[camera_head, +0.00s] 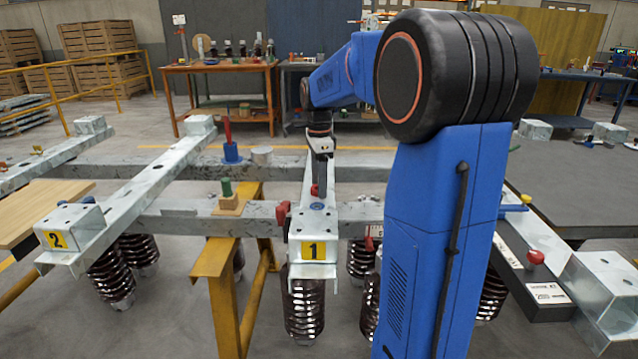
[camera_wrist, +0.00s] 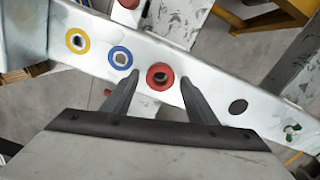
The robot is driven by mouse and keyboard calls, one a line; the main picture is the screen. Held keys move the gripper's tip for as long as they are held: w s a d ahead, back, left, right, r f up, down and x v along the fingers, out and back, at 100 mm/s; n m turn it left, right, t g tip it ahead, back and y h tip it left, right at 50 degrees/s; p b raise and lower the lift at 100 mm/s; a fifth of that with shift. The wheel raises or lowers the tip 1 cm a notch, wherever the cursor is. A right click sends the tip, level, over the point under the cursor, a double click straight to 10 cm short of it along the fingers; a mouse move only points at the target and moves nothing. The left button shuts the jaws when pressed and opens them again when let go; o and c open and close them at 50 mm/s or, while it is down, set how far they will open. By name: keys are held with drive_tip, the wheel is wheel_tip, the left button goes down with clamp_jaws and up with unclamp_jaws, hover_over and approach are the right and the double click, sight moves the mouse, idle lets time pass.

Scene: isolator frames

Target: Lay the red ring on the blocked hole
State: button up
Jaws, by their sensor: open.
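The red ring (camera_wrist: 160,76) lies on a pale metal beam in the wrist view, with a dark centre. My gripper (camera_wrist: 159,80) is open, with one finger on each side of the red ring. In the head view my gripper (camera_head: 318,180) points down over the beam marked 1. Farther right along the beam is a bare dark hole (camera_wrist: 238,106). Beyond it a small green and white object (camera_wrist: 292,129) sits on the beam; whether it fills a hole is not clear.
A blue ring (camera_wrist: 120,58) and a yellow ring (camera_wrist: 77,40) lie on the same beam, left of the red one. In the head view, the number 1 plate (camera_head: 313,250) is at the beam's near end. A second beam (camera_head: 150,190) marked 2 lies to the left.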

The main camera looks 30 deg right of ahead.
wheel_tip(320, 180, up, 12)
idle(0.5)
idle(0.5)
